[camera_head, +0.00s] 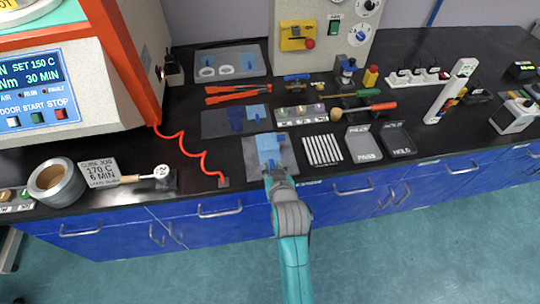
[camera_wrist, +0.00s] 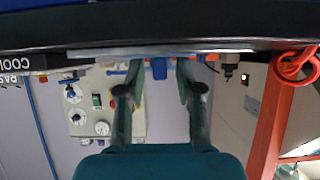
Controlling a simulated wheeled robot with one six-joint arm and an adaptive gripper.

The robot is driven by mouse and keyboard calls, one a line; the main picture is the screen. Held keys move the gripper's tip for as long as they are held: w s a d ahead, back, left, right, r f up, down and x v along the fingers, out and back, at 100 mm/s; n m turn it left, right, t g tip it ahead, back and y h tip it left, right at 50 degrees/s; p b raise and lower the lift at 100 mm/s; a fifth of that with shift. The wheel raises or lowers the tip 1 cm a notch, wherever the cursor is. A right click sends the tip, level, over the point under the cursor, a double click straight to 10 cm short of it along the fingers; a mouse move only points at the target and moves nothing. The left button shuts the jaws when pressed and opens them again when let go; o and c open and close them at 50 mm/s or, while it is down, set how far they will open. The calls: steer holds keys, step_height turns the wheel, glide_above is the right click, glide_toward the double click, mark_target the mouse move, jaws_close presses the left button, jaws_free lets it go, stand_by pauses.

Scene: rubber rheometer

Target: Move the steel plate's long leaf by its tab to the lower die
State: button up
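A grey steel plate (camera_head: 288,158) lies near the front edge of the bench, with a light blue sheet (camera_head: 266,141) and a darker blue tab on it. My gripper (camera_head: 269,172) is at the plate's front edge and hides part of it. In the wrist view the plate shows as a thin grey edge (camera_wrist: 100,52) with a blue tab (camera_wrist: 159,68) below it in the picture. My gripper's two fingers (camera_wrist: 158,75) stand apart on either side of this tab, with gaps on both sides. I cannot make out the lower die.
A large machine with an orange frame (camera_head: 130,65) stands at the left. A metal ring (camera_head: 57,183) and a sign (camera_head: 100,172) lie before it.

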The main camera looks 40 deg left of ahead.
jaws_close()
steer(key=shift+r, duration=0.15)
steer(key=shift+r, duration=0.4)
stand_by(0.4)
